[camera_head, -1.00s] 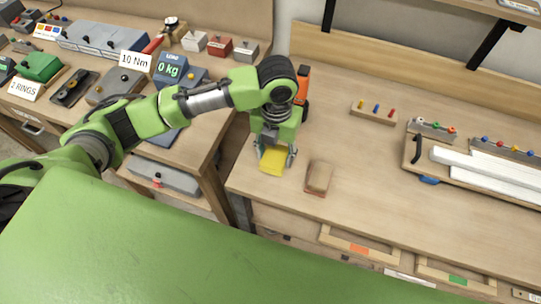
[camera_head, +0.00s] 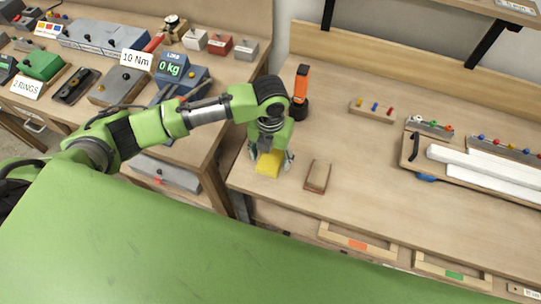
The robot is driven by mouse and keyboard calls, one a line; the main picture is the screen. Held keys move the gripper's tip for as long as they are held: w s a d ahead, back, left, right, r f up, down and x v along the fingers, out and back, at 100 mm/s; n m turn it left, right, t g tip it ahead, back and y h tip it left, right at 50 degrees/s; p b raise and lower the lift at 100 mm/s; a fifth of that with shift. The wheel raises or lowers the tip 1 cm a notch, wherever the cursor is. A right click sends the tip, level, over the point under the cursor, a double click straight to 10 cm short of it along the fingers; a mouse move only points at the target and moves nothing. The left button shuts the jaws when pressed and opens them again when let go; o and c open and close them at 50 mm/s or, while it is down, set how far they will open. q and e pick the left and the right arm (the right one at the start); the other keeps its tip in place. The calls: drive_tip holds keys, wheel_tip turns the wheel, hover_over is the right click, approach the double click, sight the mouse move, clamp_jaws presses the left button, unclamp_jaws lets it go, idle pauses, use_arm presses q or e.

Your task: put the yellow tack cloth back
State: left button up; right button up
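The yellow tack cloth (camera_head: 268,164) is at the left front of the right-hand bench, between the fingers of my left gripper (camera_head: 271,158). The fingers stand at its two sides, pointing down. The cloth keeps its place between them as they move, so the gripper looks shut on it. Its upper part is hidden by the gripper. I cannot tell whether it touches the bench top. My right gripper is not in view.
A brown block (camera_head: 317,176) lies just right of the cloth. An orange and black tool (camera_head: 300,92) stands behind the gripper. A peg strip (camera_head: 373,110) and a board with white bars (camera_head: 472,165) lie further right. The bench between is clear.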

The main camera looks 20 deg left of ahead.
sight(271, 159)
use_arm(q)
drive_tip(key=shift+r, duration=0.1)
wheel_tip(271, 159, up, 12)
drive_tip(key=b, duration=0.2)
idle(0.5)
drive_tip(key=shift+r, duration=0.1)
idle(0.3)
